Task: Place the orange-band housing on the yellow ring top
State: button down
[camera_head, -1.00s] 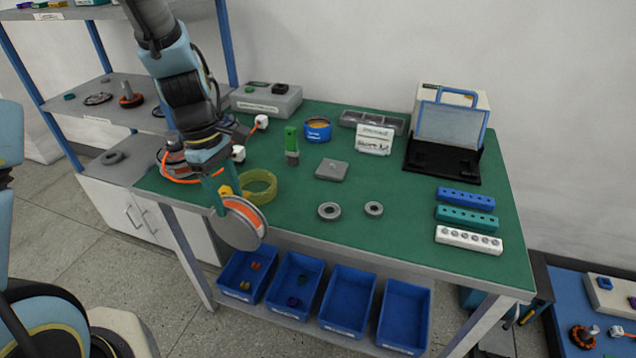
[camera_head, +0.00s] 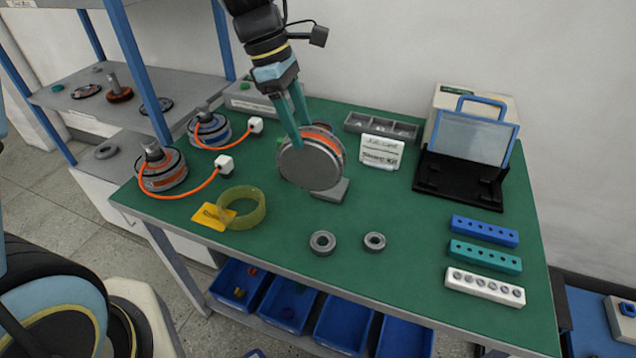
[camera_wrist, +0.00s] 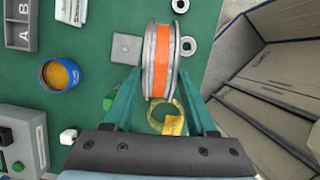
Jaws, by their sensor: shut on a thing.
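The orange-band housing (camera_head: 310,164) is a grey disc-shaped drum with an orange band round its rim. My gripper (camera_head: 296,128) is shut on it and holds it tilted on edge above the middle of the table. In the wrist view the housing (camera_wrist: 160,62) sits between my green fingers, its orange band facing the camera. The yellow ring (camera_head: 241,222) stands on the green table at the front left, to the left of the housing and apart from it, next to a yellow card (camera_head: 207,219). In the wrist view the ring (camera_wrist: 156,117) is partly hidden behind the housing.
Two motors with orange cables, one orange-banded (camera_head: 163,170) and one blue-banded (camera_head: 208,130), stand at the table's left. A grey square plate (camera_head: 333,192) lies partly behind the housing. Two grey bearings (camera_head: 322,242) lie in front. Several socket blocks (camera_head: 485,288) line the right.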

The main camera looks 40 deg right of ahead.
aim_at(301, 165)
notch_tip(301, 165, down, 9)
jog(key=shift+f+p, duration=0.1)
jog(key=shift+p, duration=0.45)
jog(key=shift+f, duration=0.1)
jog(key=shift+c, duration=1)
grip_release()
jog(key=b+v, duration=0.1)
jog(key=v, duration=1.1)
jog(key=w+a+f+m+t, duration=0.1)
jog(key=w+a, duration=0.3)
jog(key=a, duration=0.5)
jog(key=w+a+m+t, duration=0.1)
jog(key=w+a+m, duration=0.2)
jog(key=a, duration=0.6)
jog(key=shift+w+f+t+y, duration=0.35)
jog(key=shift+w+t+y, duration=0.05)
jog(key=shift+w, duration=0.05)
jog(key=shift+o, duration=0.4)
jog(key=a+f+m+t+y, duration=0.1)
jog(key=a+m, duration=0.4)
jog(key=a, duration=0.9)
jog(key=shift+s+f+t, duration=0.15)
jog(key=shift+s+t, duration=0.15)
jog(key=shift+s, duration=0.15)
